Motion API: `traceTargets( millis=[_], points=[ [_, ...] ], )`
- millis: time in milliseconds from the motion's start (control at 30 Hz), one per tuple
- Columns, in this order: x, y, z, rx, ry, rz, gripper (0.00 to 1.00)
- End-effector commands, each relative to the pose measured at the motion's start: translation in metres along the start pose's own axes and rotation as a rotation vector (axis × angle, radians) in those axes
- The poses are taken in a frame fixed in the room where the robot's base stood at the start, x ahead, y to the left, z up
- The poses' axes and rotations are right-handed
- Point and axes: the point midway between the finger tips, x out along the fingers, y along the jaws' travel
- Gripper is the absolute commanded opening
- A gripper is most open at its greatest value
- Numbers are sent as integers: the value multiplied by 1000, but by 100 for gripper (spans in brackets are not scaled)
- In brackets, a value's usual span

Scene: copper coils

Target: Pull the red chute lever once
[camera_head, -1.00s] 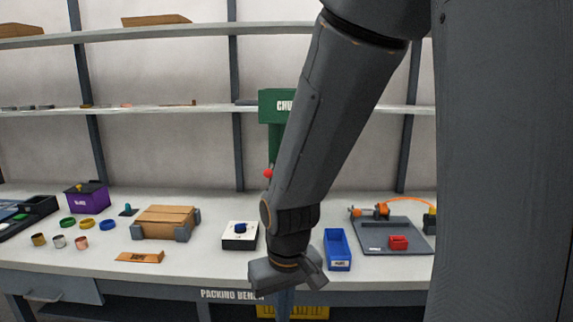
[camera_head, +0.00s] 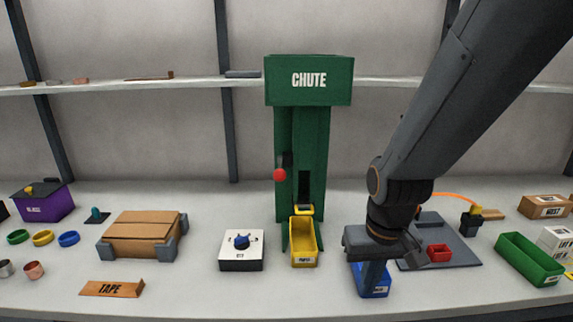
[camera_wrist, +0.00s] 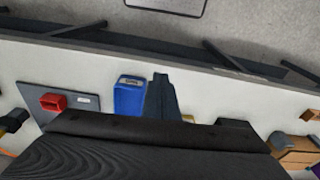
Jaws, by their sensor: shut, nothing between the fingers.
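The green chute (camera_head: 315,140) stands at the back of the bench in the head view, with CHUTE lettered on its top box. Its lever, with a round red knob (camera_head: 280,174), sticks out at the left side of the column, partway up. A yellow bin (camera_head: 303,252) sits at the chute's foot. My gripper (camera_head: 374,278) points down at the right, in front of a blue bin (camera_head: 377,292), well away from the knob. It is shut and empty. The wrist view shows its fingers (camera_wrist: 163,95) beside the blue bin (camera_wrist: 130,98); the lever is not seen there.
A white box with a blue knob (camera_head: 242,262) and a cardboard box (camera_head: 145,237) stand left of the chute. A grey board with a red block (camera_head: 439,253) and a green bin (camera_head: 528,262) lie to the right. Bare bench shows in front of the yellow bin.

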Motion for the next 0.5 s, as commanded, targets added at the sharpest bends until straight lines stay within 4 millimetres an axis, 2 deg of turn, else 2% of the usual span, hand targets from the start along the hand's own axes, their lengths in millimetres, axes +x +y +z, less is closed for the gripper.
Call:
traceTargets(
  millis=[267,367,467,500],
  points=[
    [-4,-2,-6,6,9,-6,0],
    [-17,-11,-26,26,38,-27,0],
    [-42,-26,-62,66,92,-69,0],
    [-56,-35,-79,83,119,-93,0]
  ],
)
